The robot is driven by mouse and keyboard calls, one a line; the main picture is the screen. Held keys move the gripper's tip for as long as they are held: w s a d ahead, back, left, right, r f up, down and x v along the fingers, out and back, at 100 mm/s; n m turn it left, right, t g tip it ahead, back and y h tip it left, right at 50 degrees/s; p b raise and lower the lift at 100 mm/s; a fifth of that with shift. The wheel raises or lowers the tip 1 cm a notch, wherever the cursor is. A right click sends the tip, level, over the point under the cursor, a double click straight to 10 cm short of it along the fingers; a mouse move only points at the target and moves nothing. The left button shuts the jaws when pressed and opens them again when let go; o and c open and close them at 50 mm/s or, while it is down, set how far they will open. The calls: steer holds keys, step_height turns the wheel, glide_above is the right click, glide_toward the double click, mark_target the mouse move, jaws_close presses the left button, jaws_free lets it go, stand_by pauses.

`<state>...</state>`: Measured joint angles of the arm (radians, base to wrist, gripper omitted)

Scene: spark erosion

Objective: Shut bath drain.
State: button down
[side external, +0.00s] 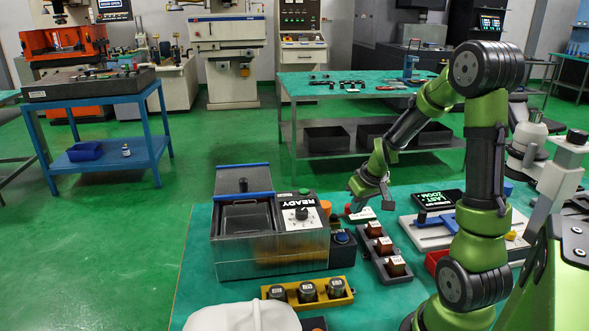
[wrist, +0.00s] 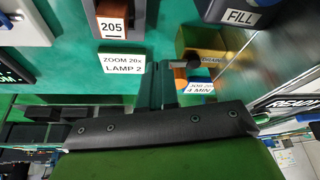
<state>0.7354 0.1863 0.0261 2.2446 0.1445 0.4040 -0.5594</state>
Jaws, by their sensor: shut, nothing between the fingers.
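The bath (side external: 270,240) is a metal tank with a blue-edged lid, at the middle left of the bench in the side view. In the wrist view, a brass-coloured block (wrist: 203,40) with a dark knob or lever (wrist: 190,62) stands beside the tank wall, with a partly hidden label that seems to read DRAIN (wrist: 210,62). Whether the drain is open cannot be told. My gripper (side external: 358,206) is low over the bench, right of the bath. In the wrist view my gripper (wrist: 162,86) is shut and empty, left of the brass block and apart from it.
A dark FILL box (wrist: 240,15) is close to the brass block. A ZOOM 20x LAMP 2 card (wrist: 123,63) and an orange part (wrist: 180,78) are near my fingers. A grey rack (side external: 384,257) of brown blocks and a yellow holder (side external: 308,293) stand in front.

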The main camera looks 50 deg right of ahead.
steer(key=w+d+n+y, duration=0.2)
steer(key=w+d+n, duration=0.2)
steer(key=w+n, duration=0.2)
steer(key=shift+w, duration=0.45)
stand_by(0.6)
steer(key=shift+w, duration=0.2)
stand_by(0.4)
stand_by(1.4)
steer(key=s+d+r, duration=0.5)
steer(key=r, duration=0.4)
steer(key=shift+s+r, duration=0.15)
steer(key=shift+s, duration=0.25)
